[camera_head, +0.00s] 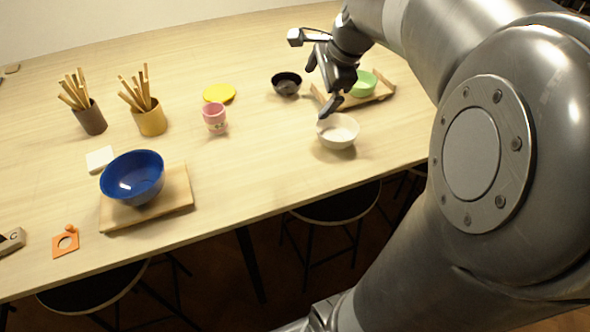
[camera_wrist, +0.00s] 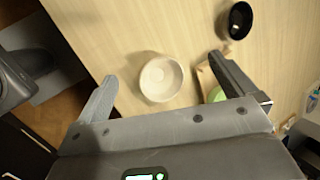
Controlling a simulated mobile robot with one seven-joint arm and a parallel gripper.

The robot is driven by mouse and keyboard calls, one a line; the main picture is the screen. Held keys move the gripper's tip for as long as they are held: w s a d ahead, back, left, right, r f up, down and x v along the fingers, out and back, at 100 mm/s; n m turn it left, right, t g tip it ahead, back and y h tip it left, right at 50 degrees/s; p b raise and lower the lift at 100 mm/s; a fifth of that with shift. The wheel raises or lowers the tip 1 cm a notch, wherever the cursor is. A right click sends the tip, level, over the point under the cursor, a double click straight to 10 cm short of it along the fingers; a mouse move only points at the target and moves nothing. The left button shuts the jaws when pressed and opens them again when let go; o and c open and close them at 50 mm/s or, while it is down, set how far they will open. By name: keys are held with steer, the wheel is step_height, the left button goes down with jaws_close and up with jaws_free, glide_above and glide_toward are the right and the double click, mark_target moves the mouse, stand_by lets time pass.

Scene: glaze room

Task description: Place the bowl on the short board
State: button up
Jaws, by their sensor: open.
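A white bowl (camera_head: 338,131) stands upright near the table's front edge at the right. It also shows in the wrist view (camera_wrist: 161,79), between my fingers in the picture. My gripper (camera_head: 321,88) is open and empty above the table, apart from the bowl. A blue bowl (camera_head: 133,178) sits on a wooden board (camera_head: 177,197) at the front left. A green bowl (camera_head: 362,84) sits on another wooden board (camera_head: 383,93) at the right, partly hidden by my gripper. A small black bowl (camera_head: 286,83) stands behind the white bowl. I cannot tell which board is the short one.
A pink cup (camera_head: 215,118), a yellow disc (camera_head: 219,93) and two tool holders, one brown (camera_head: 91,119) and one yellow (camera_head: 150,120), stand toward the back left. A white tile (camera_head: 100,159) lies behind the blue bowl. The table between blue and white bowls is clear.

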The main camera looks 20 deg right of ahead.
steer(key=s+a+f+n+h, duration=0.1)
steer(key=s+a+n, duration=0.5)
steer(key=s+n, duration=0.3)
steer(key=s+a+f+n, duration=0.2)
steer(key=s+a+n, duration=0.5)
steer(key=s+n, duration=0.2)
steer(key=shift+f+n+t+h, duration=0.15)
steer(key=shift+n+t+h, duration=0.2)
steer(key=shift+n, duration=0.25)
